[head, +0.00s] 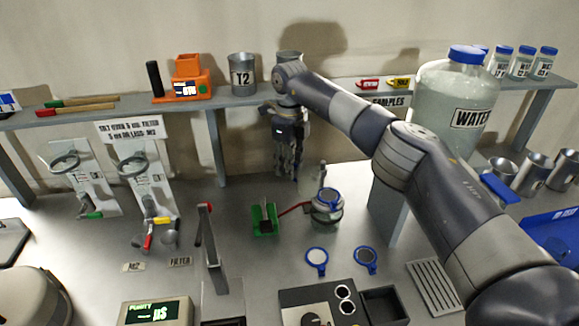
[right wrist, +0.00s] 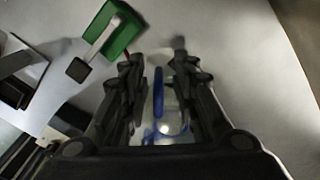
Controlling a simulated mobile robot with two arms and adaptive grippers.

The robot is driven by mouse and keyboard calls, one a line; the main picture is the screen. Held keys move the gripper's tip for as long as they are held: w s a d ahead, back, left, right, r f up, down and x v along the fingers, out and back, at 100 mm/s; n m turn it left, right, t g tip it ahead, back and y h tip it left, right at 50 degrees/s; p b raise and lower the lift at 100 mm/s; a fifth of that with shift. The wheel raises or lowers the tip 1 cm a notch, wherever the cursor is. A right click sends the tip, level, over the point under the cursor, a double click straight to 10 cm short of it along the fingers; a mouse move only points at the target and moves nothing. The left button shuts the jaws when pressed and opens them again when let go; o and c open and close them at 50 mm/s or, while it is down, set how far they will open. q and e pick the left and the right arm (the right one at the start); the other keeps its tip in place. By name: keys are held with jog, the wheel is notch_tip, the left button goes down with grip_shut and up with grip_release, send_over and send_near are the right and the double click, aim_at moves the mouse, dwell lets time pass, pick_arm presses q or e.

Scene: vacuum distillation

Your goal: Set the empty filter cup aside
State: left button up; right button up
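A clear glass vessel (head: 327,215) stands mid-bench, with a blue-rimmed piece (head: 329,197) on top that looks like the filter cup. I cannot see its inside well enough to tell what it holds. My right gripper (head: 289,176) points down behind and to the left of the vessel, above the bench. In the right wrist view, the right gripper's fingers (right wrist: 157,75) are apart. A blue edge (right wrist: 158,90) shows in the gap and a blue ring (right wrist: 165,129) lies below; contact cannot be seen. My left gripper is not in view.
A green block (head: 263,219) stands left of the vessel, with a red tube between. Two blue-rimmed discs (head: 316,260) (head: 365,260) lie in front. A back shelf (head: 130,113) carries a scale and cups. A big water bottle (head: 455,95) stands right. A thin upright stand (head: 212,250) is left.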

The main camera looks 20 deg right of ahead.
jog(key=shift+s+f, duration=0.1)
notch_tip(320, 180, up, 12)
dwell(0.6)
